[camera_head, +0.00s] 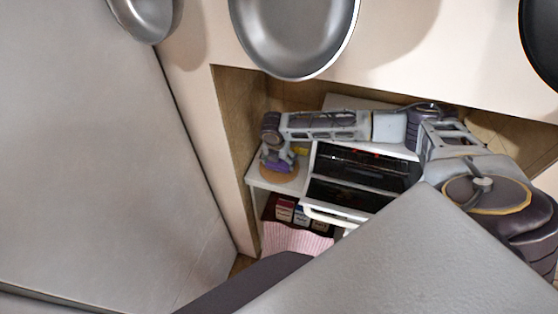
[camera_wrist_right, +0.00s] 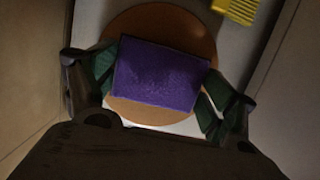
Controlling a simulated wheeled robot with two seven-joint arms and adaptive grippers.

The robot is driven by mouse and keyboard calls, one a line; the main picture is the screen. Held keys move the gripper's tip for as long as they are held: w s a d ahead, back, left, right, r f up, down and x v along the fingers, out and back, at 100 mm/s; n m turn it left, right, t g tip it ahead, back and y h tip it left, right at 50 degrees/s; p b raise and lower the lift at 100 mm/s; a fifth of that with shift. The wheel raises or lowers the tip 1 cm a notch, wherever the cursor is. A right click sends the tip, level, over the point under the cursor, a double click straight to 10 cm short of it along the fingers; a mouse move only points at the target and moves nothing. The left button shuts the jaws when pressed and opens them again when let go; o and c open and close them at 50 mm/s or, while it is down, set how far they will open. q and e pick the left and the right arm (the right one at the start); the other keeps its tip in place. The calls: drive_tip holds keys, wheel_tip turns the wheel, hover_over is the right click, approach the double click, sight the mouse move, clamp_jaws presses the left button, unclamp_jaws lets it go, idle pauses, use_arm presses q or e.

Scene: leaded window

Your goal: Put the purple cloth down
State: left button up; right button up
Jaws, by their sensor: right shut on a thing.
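The purple cloth (camera_wrist_right: 160,75) is a flat, folded rectangle between the two fingers of my right gripper (camera_wrist_right: 157,88) in the wrist view. The fingers close on its left and right edges. Behind it is a round orange-brown board (camera_wrist_right: 140,22), partly hidden by the cloth. I cannot tell whether the cloth touches the board. In the head view my right gripper (camera_head: 279,159) points down at the far left of the white counter, with the purple cloth (camera_head: 277,166) over the round board (camera_head: 272,175). My left gripper is not in view.
A yellow object (camera_wrist_right: 238,10) lies beside the board. A dark oven or stove (camera_head: 355,170) stands right of it in the head view. Boxes (camera_head: 285,209) and a pink striped cloth (camera_head: 293,239) are below. A niche side wall (camera_head: 236,120) is close on the left. Pans (camera_head: 295,35) hang above.

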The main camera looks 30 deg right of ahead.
drive_tip(key=shift+f, duration=0.15)
drive_tip(key=o, duration=0.8)
drive_tip(key=shift+r, duration=0.2)
drive_tip(key=shift+b+v, duration=0.95)
drive_tip(key=shift+v, duration=5)
drive_tip(key=shift+f, duration=0.1)
